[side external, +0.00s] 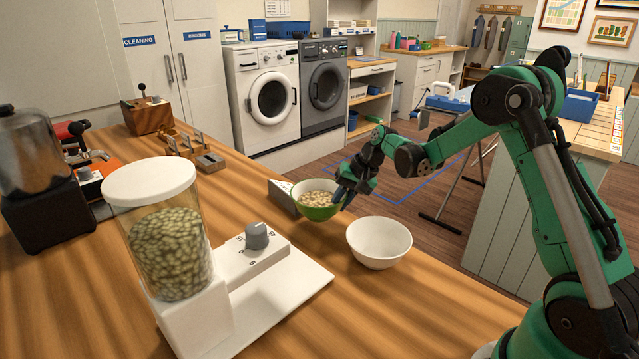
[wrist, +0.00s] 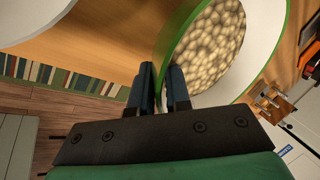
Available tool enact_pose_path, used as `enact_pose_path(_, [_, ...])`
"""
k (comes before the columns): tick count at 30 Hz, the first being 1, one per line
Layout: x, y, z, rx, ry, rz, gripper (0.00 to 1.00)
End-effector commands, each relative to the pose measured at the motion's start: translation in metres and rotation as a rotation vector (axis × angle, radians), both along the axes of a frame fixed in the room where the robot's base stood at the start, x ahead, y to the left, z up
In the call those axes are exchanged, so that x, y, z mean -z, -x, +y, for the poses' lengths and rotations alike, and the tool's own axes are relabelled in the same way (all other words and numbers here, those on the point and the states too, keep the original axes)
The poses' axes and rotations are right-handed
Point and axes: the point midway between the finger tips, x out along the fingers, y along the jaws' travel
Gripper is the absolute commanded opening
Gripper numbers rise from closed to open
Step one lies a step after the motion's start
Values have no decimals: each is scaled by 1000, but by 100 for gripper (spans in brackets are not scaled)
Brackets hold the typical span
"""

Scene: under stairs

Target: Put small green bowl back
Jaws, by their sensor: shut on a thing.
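The small green bowl (side external: 316,207) is in the side external view, with pale beans or nuts inside it. It stands at the far part of the wooden counter, close behind the white bowl. My gripper (side external: 343,189) is shut on its right rim. In the wrist view, the two dark fingers (wrist: 160,90) straddle the green bowl's rim (wrist: 177,50), and its pale contents fill the upper right. Whether the bowl touches the counter or is slightly lifted, I cannot tell.
An empty white bowl (side external: 379,244) stands just in front and right. A bean dispenser (side external: 168,250) with a dial base (side external: 258,262) stands at front left. A grey wedge-shaped object (side external: 283,196) is left of the green bowl. The wooden counter (side external: 400,315) is clear at front right.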

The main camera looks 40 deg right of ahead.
Motion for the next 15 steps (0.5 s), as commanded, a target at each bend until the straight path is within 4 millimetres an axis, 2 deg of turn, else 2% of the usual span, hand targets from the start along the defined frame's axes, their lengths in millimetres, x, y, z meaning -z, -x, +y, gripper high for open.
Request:
enact_pose_path(3, [17,-1,0,0,-1,-1,0])
enact_pose_path(6, [24,0,0,0,-1,-1,0])
enact_pose_path(15, [25,0,0,0,-1,-1,0])
